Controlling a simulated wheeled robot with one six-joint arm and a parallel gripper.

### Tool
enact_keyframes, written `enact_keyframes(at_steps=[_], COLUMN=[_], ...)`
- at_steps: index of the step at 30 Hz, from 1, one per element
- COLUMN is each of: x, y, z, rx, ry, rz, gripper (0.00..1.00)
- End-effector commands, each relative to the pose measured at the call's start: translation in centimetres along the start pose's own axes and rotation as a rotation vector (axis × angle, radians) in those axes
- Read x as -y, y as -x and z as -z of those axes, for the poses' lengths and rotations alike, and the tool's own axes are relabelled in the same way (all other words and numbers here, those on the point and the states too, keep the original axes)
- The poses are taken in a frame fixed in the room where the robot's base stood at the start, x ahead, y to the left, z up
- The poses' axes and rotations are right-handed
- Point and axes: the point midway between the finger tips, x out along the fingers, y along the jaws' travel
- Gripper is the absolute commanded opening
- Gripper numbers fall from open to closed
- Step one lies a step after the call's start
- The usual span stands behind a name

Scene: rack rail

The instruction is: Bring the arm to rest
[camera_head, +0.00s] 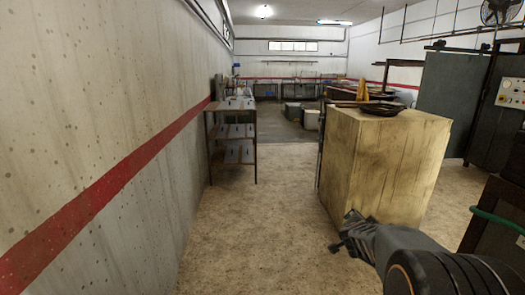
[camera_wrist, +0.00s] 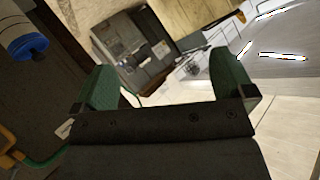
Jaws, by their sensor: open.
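My gripper (camera_wrist: 165,90) shows in the wrist view with its two green-padded fingers wide apart and nothing between them. It is open and empty. In the head view my arm (camera_head: 420,262) reaches in from the bottom right corner, with its end low in front of the wooden cabinet (camera_head: 385,165). The fingers cannot be made out clearly in the head view. The wrist view is tilted and looks past the fingers at a grey machine (camera_wrist: 135,48) farther off.
A metal rack (camera_head: 232,140) with shelves stands against the left wall. Dark round plates (camera_head: 382,108) lie on the cabinet. A grey control cabinet (camera_head: 505,95) stands at the right. A blue-capped container (camera_wrist: 25,42) shows at the wrist view's left. The floor (camera_head: 265,225) between rack and cabinet is clear.

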Motion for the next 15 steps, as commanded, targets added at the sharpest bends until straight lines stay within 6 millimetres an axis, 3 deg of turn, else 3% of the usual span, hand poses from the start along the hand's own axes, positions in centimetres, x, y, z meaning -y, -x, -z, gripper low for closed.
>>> enact_keyframes(at_steps=[1, 3, 6, 10, 15], x=[2.8, 5.2, 5.9, 3.3, -1.6], y=[3.0, 7.3, 13.4, 19.9, 24.8], z=[-1.3, -3.9, -7.7, -11.3, -13.2], rx=[0.092, 0.239, 0.442, 0.654, 0.819], ry=[0.068, 0.184, 0.37, 0.609, 0.842], rz=[0.129, 0.272, 0.398, 0.439, 0.373], gripper=[1.0, 1.0, 1.0, 1.0, 1.0])
